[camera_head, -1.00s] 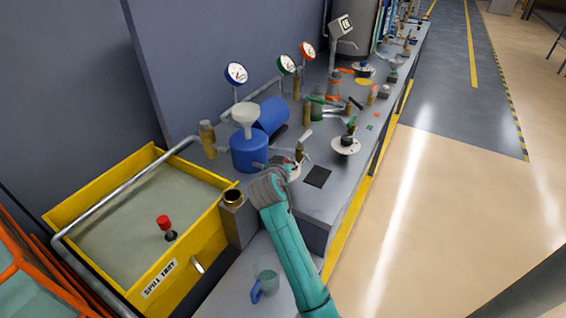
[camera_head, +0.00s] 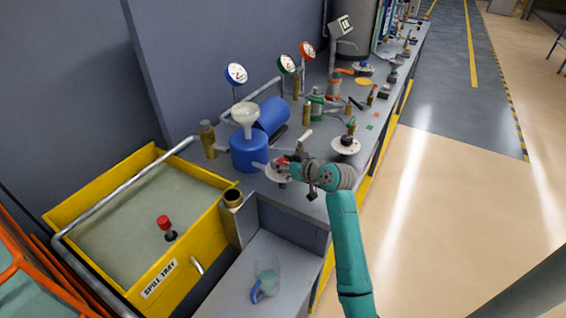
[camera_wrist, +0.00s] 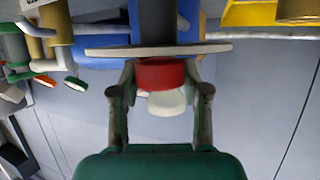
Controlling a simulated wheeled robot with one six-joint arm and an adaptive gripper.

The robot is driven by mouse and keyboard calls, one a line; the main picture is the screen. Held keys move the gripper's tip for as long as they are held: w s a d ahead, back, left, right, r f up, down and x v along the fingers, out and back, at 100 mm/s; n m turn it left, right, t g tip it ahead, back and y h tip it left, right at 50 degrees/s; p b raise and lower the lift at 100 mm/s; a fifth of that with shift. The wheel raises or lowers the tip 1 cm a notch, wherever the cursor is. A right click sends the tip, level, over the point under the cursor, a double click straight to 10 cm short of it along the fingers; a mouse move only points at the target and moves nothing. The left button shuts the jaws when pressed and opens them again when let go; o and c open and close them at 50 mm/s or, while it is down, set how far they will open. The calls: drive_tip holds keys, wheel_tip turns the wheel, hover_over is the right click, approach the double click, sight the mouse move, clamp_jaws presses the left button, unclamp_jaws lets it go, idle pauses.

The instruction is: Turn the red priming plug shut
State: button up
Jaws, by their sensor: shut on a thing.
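The red priming plug (camera_wrist: 160,74) shows in the wrist view between my two fingers, against a round pale flange (camera_wrist: 158,50) seen edge-on. In the head view the plug (camera_head: 282,160) is small and partly covered by my gripper (camera_head: 287,168), which reaches it from the right, beside the blue pump body (camera_head: 248,153). My gripper (camera_wrist: 162,92) is shut on the red plug, one finger on each side. A pale rounded shape (camera_wrist: 166,103) shows past the plug; I cannot tell whether it belongs to it. The plug's turn angle cannot be read.
A pale funnel (camera_head: 244,113) tops the blue pump. Several valves and gauges line the bench behind. A jug (camera_head: 266,280) stands below. The floor at right is clear.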

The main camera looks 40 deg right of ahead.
drive_tip(key=n+g+y, duration=0.1)
drive_tip(key=n+y, duration=0.1)
drive_tip(key=y, duration=0.1)
drive_tip(key=n+y, duration=0.3)
drive_tip(key=shift+d+n+g, duration=0.15)
drive_tip(key=shift+n+g, duration=0.15)
drive_tip(key=shift+g, duration=0.1)
drive_tip(key=n+g+y, duration=0.3)
drive_tip(key=n+y, duration=0.1)
drive_tip(key=shift+n+g+y, duration=0.3)
drive_tip(key=shift+n+g, duration=0.1)
drive_tip(key=shift+f, duration=0.15)
drive_tip(key=o, duration=1.2)
drive_tip(key=shift+c, duration=0.2)
drive_tip(key=v, duration=1.1)
drive_tip(key=shift+d+r, duration=0.2)
drive_tip(key=shift+d, duration=0.15)
drive_tip(key=shift+s, duration=0.2)
